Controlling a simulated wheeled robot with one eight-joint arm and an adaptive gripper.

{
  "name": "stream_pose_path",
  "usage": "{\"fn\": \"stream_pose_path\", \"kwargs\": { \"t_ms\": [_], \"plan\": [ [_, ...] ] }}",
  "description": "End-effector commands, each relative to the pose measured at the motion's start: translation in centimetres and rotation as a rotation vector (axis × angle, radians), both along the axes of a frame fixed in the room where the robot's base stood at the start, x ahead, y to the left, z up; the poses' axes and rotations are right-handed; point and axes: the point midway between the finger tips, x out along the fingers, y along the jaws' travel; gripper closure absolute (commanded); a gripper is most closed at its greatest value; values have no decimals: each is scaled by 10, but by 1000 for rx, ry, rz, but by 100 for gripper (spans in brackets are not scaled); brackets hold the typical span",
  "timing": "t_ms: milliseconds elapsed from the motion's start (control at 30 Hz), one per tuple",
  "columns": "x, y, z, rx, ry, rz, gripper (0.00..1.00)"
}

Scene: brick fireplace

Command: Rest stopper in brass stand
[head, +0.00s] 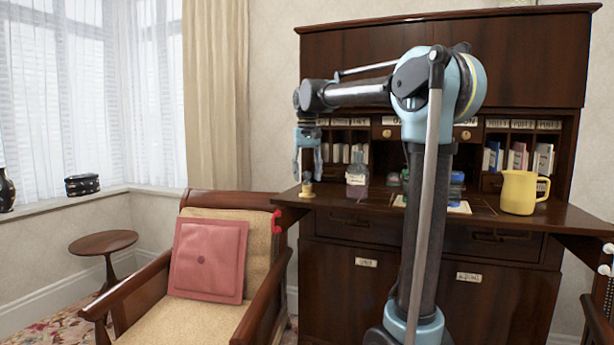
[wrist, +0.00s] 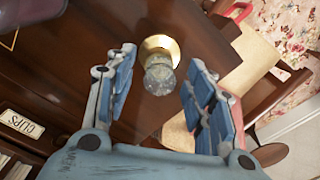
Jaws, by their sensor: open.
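The clear faceted glass stopper (wrist: 160,78) shows in the wrist view between my fingers. It lines up with the round brass stand (wrist: 158,45) and appears to rest in it, though the contact is hidden. In the head view the brass stand (head: 307,189) is at the left front edge of the desk top. My gripper (head: 308,175) points down right above the stand. In the wrist view my gripper (wrist: 162,56) is open, with a finger on either side of the stopper and visible gaps to both.
A labelled glass bottle (head: 357,177) stands close to the right of the stand. A yellow jug (head: 519,192) is farther right on the desk (head: 400,219). Labelled pigeonholes rise behind. An armchair with a pink cushion (head: 208,260) is at the lower left.

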Motion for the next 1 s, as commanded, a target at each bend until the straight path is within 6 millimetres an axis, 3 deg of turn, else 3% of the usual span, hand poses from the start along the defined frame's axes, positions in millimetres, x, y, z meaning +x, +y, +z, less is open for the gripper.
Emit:
{"fn": "stream_pose_path", "kwargs": {
  "t_ms": [267, 700, 1000],
  "plan": [
    [0, 0, 15, 0, 0, 0, 51],
    [1, 0, 92, 0, 1, 0, 51],
    [1, 0, 118, 0, 1, 1, 51]
  ]
}}
